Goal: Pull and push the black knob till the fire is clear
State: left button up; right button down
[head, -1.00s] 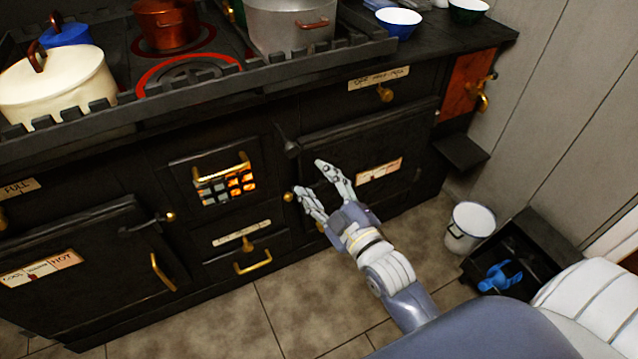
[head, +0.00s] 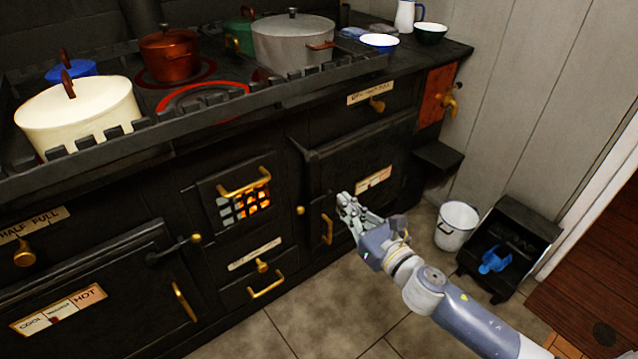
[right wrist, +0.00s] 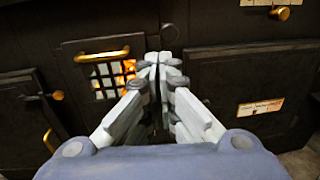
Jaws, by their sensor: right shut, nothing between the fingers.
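The dark stove front has a barred fire window (head: 250,200) with orange glow behind it; it also shows in the right wrist view (right wrist: 108,80). A dark knob-like piece (head: 298,148) sticks out at the upper left corner of the right oven door (head: 350,165). I cannot tell for sure that it is the black knob. My right gripper (head: 346,208) is shut and empty in front of that door's lower left, beside its upright brass handle (head: 327,229). In the right wrist view its closed fingers (right wrist: 158,62) hide part of the stove. My left gripper is not in view.
A brass ball (head: 300,210) sits left of the right door. Pots crowd the railed stove top, including a cream pot (head: 80,115) and a grey pot (head: 293,40). A white bucket (head: 456,226) and a black bin (head: 510,245) stand on the floor at right.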

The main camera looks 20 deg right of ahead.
jog(key=w, duration=0.1)
send_near(308, 155)
jog(key=w+a+f, duration=0.2)
jog(key=w+f, duration=0.1)
jog(key=w, duration=0.2)
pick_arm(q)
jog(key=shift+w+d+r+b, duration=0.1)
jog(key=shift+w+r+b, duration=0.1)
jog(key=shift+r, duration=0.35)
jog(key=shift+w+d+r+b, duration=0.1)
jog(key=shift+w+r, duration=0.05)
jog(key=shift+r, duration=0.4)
pick_arm(e)
jog(key=shift+w, duration=0.4)
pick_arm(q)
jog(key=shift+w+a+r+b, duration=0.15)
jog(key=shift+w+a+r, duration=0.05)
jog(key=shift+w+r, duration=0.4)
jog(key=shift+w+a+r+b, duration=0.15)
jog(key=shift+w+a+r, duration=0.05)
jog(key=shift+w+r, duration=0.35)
pick_arm(e)
jog(key=x, duration=0.7)
jog(key=shift+a+r, duration=0.25)
jog(key=shift+r, duration=0.05)
